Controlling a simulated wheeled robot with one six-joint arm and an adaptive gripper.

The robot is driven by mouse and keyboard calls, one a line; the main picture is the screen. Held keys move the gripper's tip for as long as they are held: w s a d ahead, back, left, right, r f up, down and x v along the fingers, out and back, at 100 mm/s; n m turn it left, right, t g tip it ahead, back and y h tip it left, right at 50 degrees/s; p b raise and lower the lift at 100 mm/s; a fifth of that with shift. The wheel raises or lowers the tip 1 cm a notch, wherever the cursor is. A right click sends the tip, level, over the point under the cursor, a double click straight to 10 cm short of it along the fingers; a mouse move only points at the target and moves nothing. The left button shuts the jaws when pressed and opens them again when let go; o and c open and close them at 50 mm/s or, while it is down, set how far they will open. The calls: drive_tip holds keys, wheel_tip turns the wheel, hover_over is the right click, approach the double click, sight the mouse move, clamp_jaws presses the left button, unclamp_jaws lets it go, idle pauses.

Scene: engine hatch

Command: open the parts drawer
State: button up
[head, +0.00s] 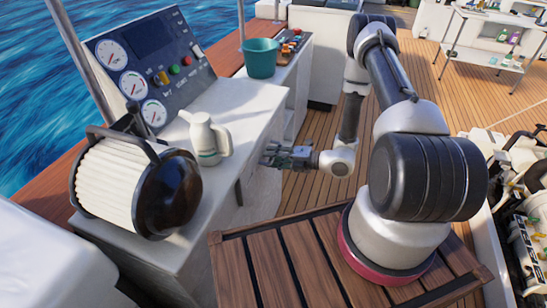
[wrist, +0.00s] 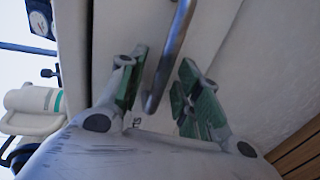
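My gripper (head: 266,155) is at the right side of the white console (head: 245,100) in the head view, level with its upper front. In the wrist view my gripper (wrist: 163,60) is open, with one green-padded finger on each side of a grey metal bar handle (wrist: 172,45). The handle passes between the fingers, with a gap visible on both sides. Behind it is a pale panel (wrist: 225,40), which looks like the drawer front. The drawer looks shut, though my gripper hides part of the front in the head view.
A teal bucket (head: 261,58) is farther back. Slatted wooden deck (head: 310,165) is open to the right of the console.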

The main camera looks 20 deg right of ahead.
drive_tip(key=shift+c, duration=0.2)
clamp_jaws()
drive_tip(key=f+v, duration=0.2)
drive_tip(key=v, duration=0.7)
drive_tip(key=f+v, duration=0.2)
drive_tip(key=v, duration=0.8)
drive_tip(key=shift+s+d, duration=0.4)
drive_tip(key=shift+d, duration=0.2)
drive_tip(key=shift+o, duration=0.2)
unclamp_jaws()
